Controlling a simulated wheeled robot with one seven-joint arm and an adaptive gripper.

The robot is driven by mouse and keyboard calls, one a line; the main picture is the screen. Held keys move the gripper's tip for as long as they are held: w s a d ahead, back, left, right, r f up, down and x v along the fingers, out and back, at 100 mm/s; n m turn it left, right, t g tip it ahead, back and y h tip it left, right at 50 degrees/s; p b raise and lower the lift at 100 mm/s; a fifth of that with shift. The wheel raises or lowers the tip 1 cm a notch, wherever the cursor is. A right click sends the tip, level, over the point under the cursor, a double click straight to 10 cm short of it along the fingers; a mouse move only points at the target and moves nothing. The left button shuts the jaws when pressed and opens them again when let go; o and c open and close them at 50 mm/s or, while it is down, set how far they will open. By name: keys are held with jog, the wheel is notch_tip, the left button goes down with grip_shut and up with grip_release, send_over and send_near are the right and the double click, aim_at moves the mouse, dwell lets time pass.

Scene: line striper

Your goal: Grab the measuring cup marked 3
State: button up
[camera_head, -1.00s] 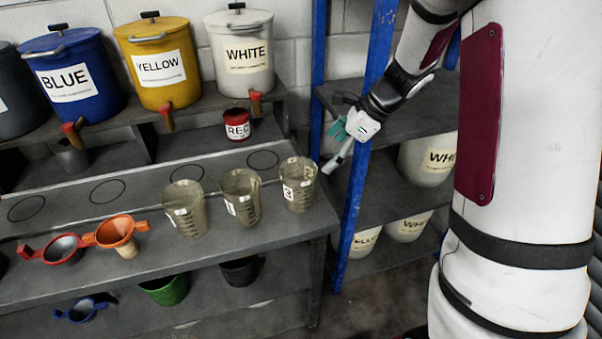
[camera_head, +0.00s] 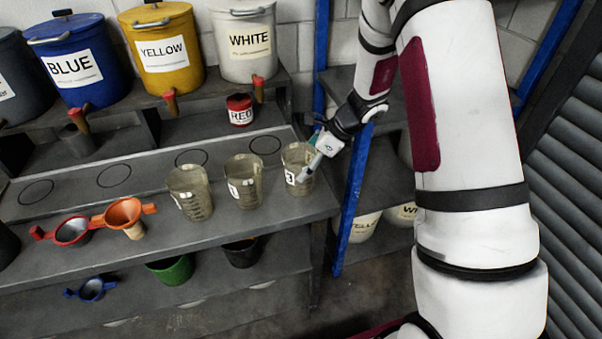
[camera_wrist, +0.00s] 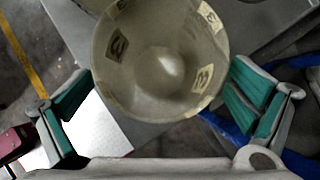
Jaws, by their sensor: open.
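The measuring cup marked 3 (camera_head: 298,178) is a clear beaker with a white label. It stands upright at the right end of the grey bench, rightmost of three cups. In the wrist view the cup (camera_wrist: 160,60) is seen from above, with several labels on its wall. My gripper (camera_head: 307,167) is at the cup's right side in the head view. In the wrist view my gripper (camera_wrist: 150,112) is open, with teal-padded fingers to the left and right of the cup's near side. The cup appears partly between them; I cannot tell whether they touch it.
The middle cup (camera_head: 244,184) and left cup (camera_head: 189,195) stand close by on the left. A blue post (camera_head: 351,205) rises just right of the bench. Orange (camera_head: 123,216) and red (camera_head: 70,231) funnels lie further left. Paint drums, including the white one (camera_head: 246,45), stand behind.

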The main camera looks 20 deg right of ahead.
jog(key=shift+x, duration=1.2)
jog(key=c, duration=1.2)
jog(key=shift+r, duration=0.1)
jog(key=shift+c, duration=0.2)
